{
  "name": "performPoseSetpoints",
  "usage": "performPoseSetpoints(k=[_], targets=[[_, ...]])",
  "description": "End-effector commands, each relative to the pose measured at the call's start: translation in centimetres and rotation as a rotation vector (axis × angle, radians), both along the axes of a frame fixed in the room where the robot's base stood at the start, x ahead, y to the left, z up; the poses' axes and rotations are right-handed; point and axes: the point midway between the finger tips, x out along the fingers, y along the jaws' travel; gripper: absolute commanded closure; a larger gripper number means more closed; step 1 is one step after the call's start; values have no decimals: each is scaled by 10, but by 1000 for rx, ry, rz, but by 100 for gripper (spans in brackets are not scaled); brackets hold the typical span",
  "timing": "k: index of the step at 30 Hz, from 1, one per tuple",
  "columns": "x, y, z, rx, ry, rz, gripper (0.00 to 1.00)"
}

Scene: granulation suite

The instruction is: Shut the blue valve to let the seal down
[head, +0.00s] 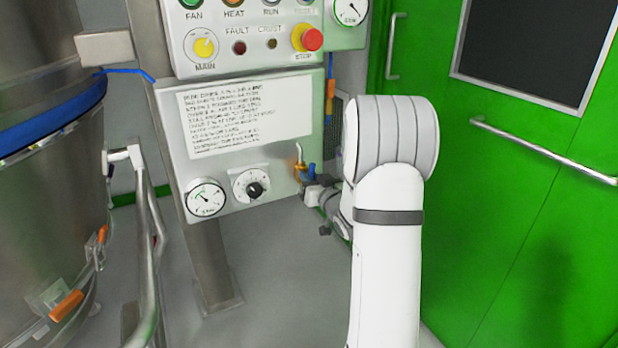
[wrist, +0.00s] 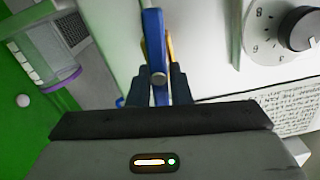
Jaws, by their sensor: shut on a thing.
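The blue valve's lever (wrist: 153,38) runs nearly straight up the wrist view, with a round pivot bolt near its lower part. Part of its brass-coloured body (wrist: 171,46) shows behind it. In the head view the blue valve (head: 312,170) is small, at the lower right side of the panel, beside a brass fitting (head: 299,170). My gripper (wrist: 160,78) is shut on the lever, with one dark finger on each side. In the head view my gripper (head: 311,194) is just below the valve, and my arm hides some of that area.
A panel with a round dial knob (head: 254,188), a pressure gauge (head: 206,198) and an instruction sheet (head: 232,112) is beside the valve. The knob also shows close by in the wrist view (wrist: 299,28). A red stop button (head: 312,40) is above. A green door (head: 530,190) stands at right.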

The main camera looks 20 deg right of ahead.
Motion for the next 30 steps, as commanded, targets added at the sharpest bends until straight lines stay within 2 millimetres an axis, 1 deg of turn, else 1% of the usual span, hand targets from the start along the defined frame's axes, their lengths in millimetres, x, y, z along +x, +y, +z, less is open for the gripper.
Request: performPoseSetpoints(k=[30], targets=[[0, -9, -5, 952, 35, -1, 100]])
